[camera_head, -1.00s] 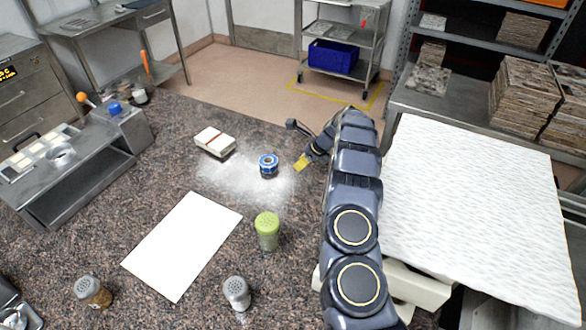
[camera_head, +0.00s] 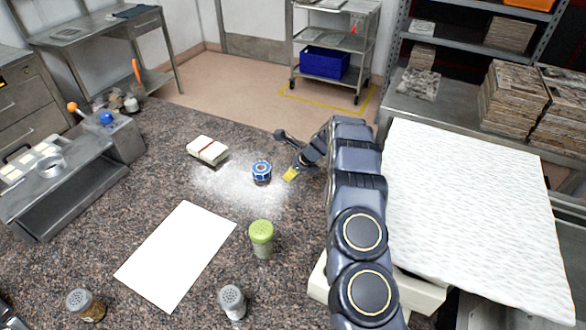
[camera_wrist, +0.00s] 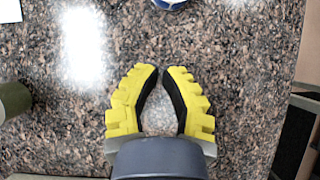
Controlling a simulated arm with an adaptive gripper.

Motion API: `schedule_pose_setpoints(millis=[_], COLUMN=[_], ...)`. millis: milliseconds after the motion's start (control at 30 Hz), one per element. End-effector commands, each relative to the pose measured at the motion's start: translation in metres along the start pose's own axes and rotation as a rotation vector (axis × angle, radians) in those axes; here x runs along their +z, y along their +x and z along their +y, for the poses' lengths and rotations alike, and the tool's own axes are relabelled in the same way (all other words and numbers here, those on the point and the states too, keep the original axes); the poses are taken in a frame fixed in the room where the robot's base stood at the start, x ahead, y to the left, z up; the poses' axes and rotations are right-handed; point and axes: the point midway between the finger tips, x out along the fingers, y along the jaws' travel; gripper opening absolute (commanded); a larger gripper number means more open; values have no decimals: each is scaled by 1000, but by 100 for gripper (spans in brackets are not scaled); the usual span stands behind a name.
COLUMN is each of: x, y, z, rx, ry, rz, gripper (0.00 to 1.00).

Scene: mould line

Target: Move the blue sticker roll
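Part of the roll (camera_wrist: 168,3) shows at the top edge of the wrist view, beyond the fingertips.
A white sheet (camera_head: 178,256) lies front left. More shakers stand near the front edge.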

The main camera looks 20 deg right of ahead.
Motion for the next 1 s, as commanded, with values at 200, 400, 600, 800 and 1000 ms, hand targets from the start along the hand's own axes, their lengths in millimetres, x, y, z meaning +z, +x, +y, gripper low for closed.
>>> schedule_pose_setpoints(millis=[200,400,600,800,1000], x=[-1,14,27,34,35], y=[42,62,70,72,72], z=[1,0,1,1,1], rx=[2,-1,2,1,1], ry=[-1,-5,-2,-2,-1], rz=[3,0,2,0,1], gripper=[0,0,0,0,0])
